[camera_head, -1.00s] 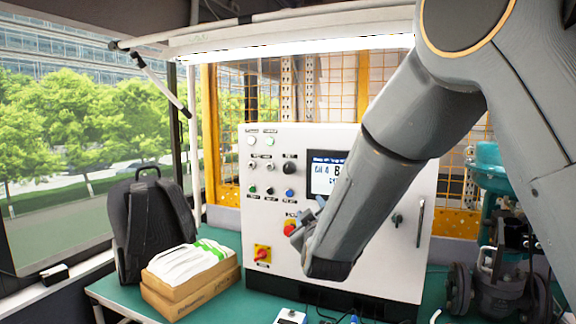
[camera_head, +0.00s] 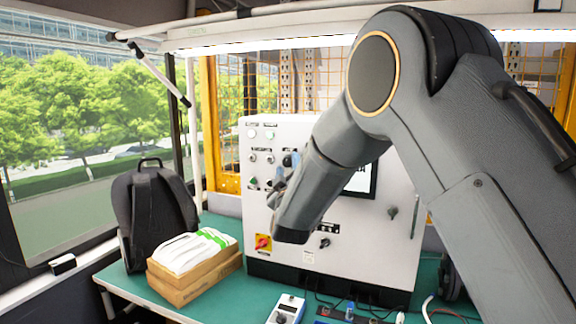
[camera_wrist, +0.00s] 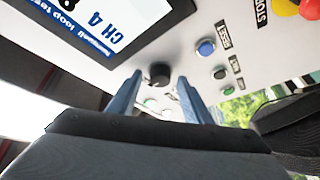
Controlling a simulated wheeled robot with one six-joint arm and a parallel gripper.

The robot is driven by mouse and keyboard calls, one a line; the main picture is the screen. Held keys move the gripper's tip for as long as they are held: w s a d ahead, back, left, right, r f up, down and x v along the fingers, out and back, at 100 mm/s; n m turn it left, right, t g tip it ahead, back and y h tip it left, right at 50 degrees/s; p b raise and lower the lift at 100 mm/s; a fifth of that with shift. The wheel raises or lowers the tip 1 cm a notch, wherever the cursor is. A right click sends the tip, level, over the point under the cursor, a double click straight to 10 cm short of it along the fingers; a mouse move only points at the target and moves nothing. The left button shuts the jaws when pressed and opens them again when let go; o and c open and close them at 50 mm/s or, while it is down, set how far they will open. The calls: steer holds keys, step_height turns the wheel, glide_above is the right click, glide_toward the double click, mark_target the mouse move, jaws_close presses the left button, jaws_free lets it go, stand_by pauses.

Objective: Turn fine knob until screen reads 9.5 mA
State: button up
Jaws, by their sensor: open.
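The white control cabinet (camera_head: 350,252) stands on the green bench. Its screen (camera_head: 361,181) is partly behind my arm. In the wrist view the screen (camera_wrist: 95,22) is cut off and rotated; "CH 4" and "loop test" show, but the full mA reading does not. A black round knob (camera_wrist: 160,73) on the panel appears between my gripper's fingers (camera_wrist: 159,80) in the wrist view, with a gap on each side. I cannot read a label that marks it as the fine knob. My gripper (camera_head: 282,175) is open in front of the panel's upper controls and hides some of them.
A blue button (camera_wrist: 205,47) and several smaller buttons lie beside the knob. A red-and-yellow switch (camera_head: 263,243) is low on the cabinet. Boxes (camera_head: 190,280) and a black backpack (camera_head: 150,215) stand at left. A small device (camera_head: 286,309) lies in front.

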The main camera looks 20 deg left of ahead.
steer(key=shift+c, duration=0.4)
steer(key=c, duration=1)
steer(key=shift+w+f+m+b, duration=0.15)
steer(key=shift+m+b, duration=0.15)
steer(key=shift+b, duration=0.3)
steer(key=m+b, duration=0.1)
steer(key=m+t+h+b, duration=0.1)
steer(key=b, duration=0.1)
steer(key=shift+a+f, duration=0.15)
steer(key=shift+f, duration=0.05)
steer(key=m+h+b, duration=0.1)
steer(key=m+b, duration=0.1)
steer(key=b, duration=0.1)
steer(key=m+t+h+b, duration=0.1)
steer(key=m+b, duration=0.2)
steer(key=shift+a+f, duration=0.15)
steer(key=shift+a, duration=0.05)
steer(key=m+h+b, duration=0.1)
steer(key=m+b, duration=0.1)
steer(key=m+t+h+b, duration=0.1)
steer(key=m+h+b, duration=0.1)
steer(key=m, duration=0.1)
steer(key=shift+a+m+h, duration=0.2)
steer(key=shift+m+h, duration=0.1)
steer(key=shift+a+m+h+b, duration=0.1)
steer(key=shift+m+h+b, duration=1.35)
steer(key=shift+m, duration=0.75)
steer(key=shift+r, duration=0.25)
